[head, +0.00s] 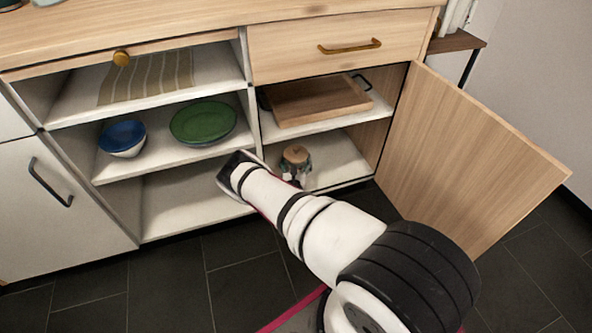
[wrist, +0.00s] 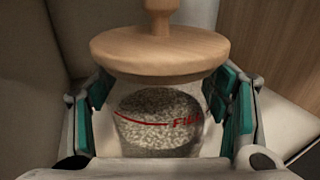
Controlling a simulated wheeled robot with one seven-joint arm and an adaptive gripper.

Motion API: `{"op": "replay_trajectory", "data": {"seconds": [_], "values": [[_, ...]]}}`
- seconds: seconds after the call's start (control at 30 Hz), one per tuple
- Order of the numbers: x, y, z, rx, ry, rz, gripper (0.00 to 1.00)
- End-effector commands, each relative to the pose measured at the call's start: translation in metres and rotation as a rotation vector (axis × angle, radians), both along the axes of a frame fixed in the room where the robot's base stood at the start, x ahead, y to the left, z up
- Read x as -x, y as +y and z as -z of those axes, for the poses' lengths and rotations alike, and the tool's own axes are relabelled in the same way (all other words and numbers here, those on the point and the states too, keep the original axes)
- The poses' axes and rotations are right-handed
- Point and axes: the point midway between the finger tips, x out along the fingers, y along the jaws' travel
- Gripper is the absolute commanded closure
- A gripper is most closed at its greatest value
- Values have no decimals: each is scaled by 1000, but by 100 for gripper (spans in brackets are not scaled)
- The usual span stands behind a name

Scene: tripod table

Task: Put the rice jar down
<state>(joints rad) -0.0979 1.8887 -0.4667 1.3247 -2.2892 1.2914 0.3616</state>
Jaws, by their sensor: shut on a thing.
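The rice jar (wrist: 158,118) is clear glass with pale grains inside, red lettering and a wooden lid with a knob. In the wrist view it fills the middle, between the teal pads of my gripper (wrist: 165,112), which is shut on it from both sides. In the head view the jar (head: 295,157) is inside the lower right compartment of the cabinet, above the bottom shelf (head: 340,160). My arm hides its lower part there, so I cannot tell whether its base touches the shelf. It looks upright.
The cabinet door (head: 465,150) stands open to the right. A wooden board (head: 315,100) lies on the shelf above the jar. A green plate (head: 203,121) and a blue bowl (head: 122,137) sit in the left compartment. The bottom shelf is bare right of the jar.

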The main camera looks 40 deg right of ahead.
Motion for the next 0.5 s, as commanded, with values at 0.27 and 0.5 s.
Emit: {"op": "replay_trajectory", "data": {"seconds": [0.27, 0.5], "values": [[-2, -1, 16, 2, -4, 1, 83], [-2, -1, 34, 1, -4, 1, 83]]}}
